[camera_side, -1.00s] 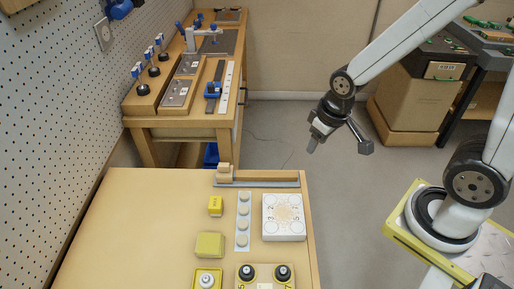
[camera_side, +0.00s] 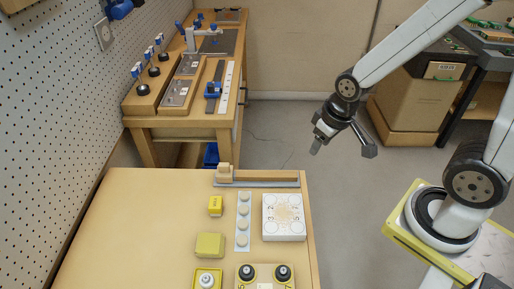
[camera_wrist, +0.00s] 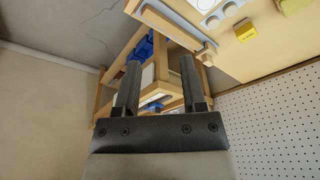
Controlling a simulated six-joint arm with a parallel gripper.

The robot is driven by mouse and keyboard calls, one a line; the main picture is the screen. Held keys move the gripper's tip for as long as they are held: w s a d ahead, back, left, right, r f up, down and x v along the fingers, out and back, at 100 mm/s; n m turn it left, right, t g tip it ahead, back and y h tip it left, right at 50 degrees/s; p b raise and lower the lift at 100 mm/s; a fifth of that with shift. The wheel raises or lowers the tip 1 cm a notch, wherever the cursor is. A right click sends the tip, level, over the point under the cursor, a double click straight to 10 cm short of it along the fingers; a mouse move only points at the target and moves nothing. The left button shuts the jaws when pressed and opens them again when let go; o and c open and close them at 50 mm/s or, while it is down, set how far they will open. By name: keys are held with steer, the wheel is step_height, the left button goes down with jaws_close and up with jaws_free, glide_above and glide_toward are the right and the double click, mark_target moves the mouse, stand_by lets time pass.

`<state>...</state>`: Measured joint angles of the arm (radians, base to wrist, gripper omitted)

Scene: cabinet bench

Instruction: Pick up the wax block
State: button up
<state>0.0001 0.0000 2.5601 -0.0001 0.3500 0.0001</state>
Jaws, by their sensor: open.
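Two yellow blocks lie on the wooden bench (camera_side: 130,235); I cannot tell for sure which is the wax block. The small one (camera_side: 215,206) has dark marking and also shows at the upper right of the wrist view (camera_wrist: 245,31). The larger, duller block (camera_side: 209,245) sits nearer the camera in the side view. My gripper (camera_side: 318,145) is in the air beyond the far right corner of the bench, apart from both blocks. In the wrist view its two fingers (camera_wrist: 160,62) are spread with nothing held between them.
A strip with pale discs (camera_side: 242,222) and a white square plate (camera_side: 283,217) lie right of the blocks. A wooden piece on a rail (camera_side: 225,173) edges the far side. A yellow tray (camera_side: 207,282) and a two-knob box (camera_side: 264,279) are at the front. The bench's left is clear.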

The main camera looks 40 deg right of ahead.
stand_by(0.4)
steer(key=o, duration=0.6)
steer(key=shift+o, duration=0.2)
steer(key=n+g, duration=0.3)
steer(key=n, duration=0.6)
glide_above(214, 203)
steer(key=f, duration=1.2)
steer(key=shift+s+d, duration=0.1)
steer(key=shift+d, duration=0.2)
steer(key=shift+a+f, duration=0.2)
steer(key=shift+a, duration=0.1)
steer(key=shift+f, duration=0.1)
